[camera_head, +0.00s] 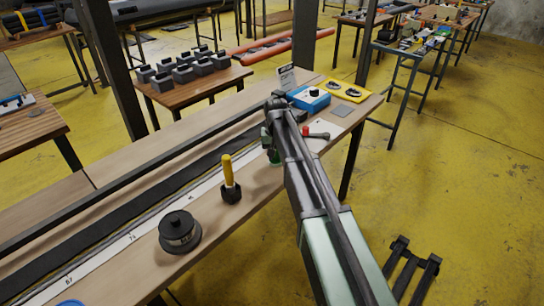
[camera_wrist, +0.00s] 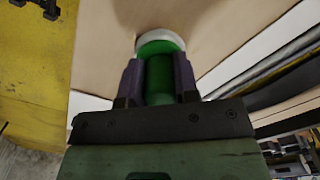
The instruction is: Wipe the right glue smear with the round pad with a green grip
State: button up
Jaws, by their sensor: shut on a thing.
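The round pad with a green grip (camera_wrist: 160,78) is between the two fingers of my gripper (camera_wrist: 159,66) in the wrist view. My gripper is shut on the grip. The pad's pale rim (camera_wrist: 160,41) shows beyond the fingers, over the bare wooden bench top. I cannot tell whether the pad touches the wood. In the head view, green parts of the pad (camera_head: 275,159) show beside my arm, which hides much of the gripper. I cannot make out any glue smear in either view; my arm covers part of the bench.
A long dark strip runs along the left.

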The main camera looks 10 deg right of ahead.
jog(key=shift+w+d, duration=0.6)
jog(key=shift+d, duration=0.25)
jog(key=shift+w+d, duration=0.6)
jog(key=shift+d, duration=0.25)
jog(key=shift+f, duration=0.2)
jog(key=shift+s+r, duration=0.1)
jog(key=shift+r, duration=0.05)
jog(key=shift+s+a, duration=0.7)
jog(key=shift+a, duration=0.4)
jog(key=shift+s+a, duration=0.75)
jog(key=shift+a, duration=0.3)
jog(key=shift+s+a, duration=0.7)
jog(key=shift+a, duration=0.4)
notch_tip(320, 180, up, 6)
jog(key=p, duration=0.6)
